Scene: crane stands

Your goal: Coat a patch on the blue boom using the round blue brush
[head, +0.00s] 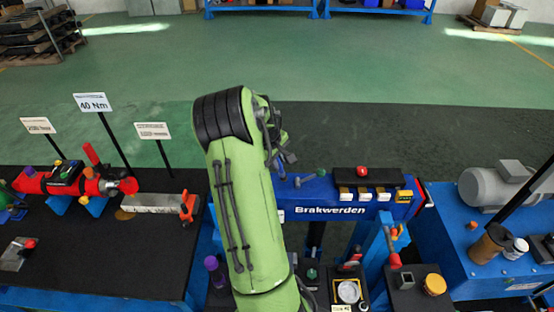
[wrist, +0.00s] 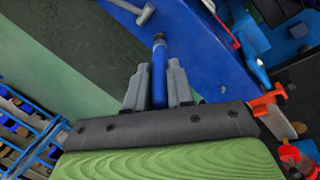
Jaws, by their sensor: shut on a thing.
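The blue boom (head: 322,195) lies across the middle of the head view, marked "Brakwerden", with its left part hidden behind my arm. Its broad blue face also shows in the wrist view (wrist: 202,52). My gripper (wrist: 157,74) is shut on the round blue brush (wrist: 159,64). The brush's blue body runs between the two grey fingers, and its dark end points away from the wrist. In the wrist view the brush end overlaps the edge of the boom; I cannot tell whether it touches. In the head view my arm hides the brush.
A T-shaped tool (head: 304,180) lies on the boom, beside a black rack (head: 367,180) with a red knob. A black-topped bench (head: 90,240) with signs stands at left. A grey motor (head: 495,186) sits on the blue bench at right.

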